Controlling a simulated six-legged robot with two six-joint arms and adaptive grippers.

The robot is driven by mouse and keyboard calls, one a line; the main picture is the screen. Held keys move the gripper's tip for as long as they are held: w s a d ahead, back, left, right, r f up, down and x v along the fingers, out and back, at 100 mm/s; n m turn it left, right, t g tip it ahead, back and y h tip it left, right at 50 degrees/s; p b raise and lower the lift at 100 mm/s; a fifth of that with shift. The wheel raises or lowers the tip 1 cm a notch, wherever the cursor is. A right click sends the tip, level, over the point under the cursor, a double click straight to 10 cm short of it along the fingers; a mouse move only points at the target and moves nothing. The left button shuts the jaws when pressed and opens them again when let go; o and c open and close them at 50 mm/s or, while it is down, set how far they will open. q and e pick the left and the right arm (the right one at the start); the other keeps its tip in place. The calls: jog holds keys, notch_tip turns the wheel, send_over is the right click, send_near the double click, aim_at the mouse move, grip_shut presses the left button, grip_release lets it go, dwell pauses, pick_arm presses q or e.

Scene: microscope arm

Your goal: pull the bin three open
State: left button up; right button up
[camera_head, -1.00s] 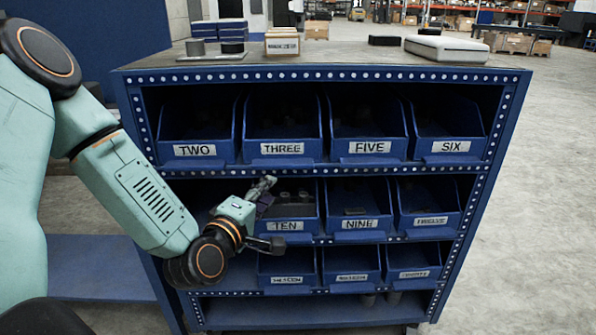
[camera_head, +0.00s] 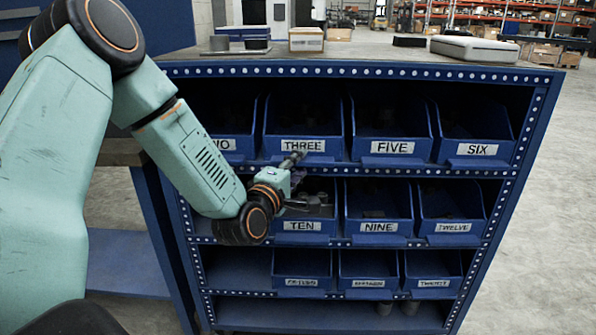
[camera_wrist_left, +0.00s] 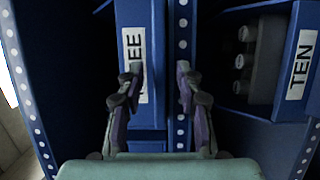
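Bin three (camera_head: 304,130) is a blue open-topped bin with a white THREE label, in the top row of the blue shelf unit between bins two and five. My left gripper (camera_head: 296,182) is just below its front, with the upper finger near the label's lower edge. In the left wrist view, the two fingers of the left gripper (camera_wrist_left: 158,90) are spread apart with nothing held. One finger overlaps the label of bin three (camera_wrist_left: 130,18), hiding part of it; the dotted shelf rail lies between the fingers. Contact cannot be told. My right gripper is in neither view.
Bin ten (camera_head: 303,225) sits directly below, close to the lower finger, with dark cylinders inside. Bin five (camera_head: 394,148) is to the right. The dotted shelf rail (camera_head: 400,171) runs under the top row. Boxes stand on the unit's top. Floor at right is clear.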

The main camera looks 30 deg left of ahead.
pick_arm(q)
jog(key=shift+w+d, duration=0.1)
jog(key=shift+r, duration=0.1)
jog(key=shift+c, duration=0.4)
grip_shut()
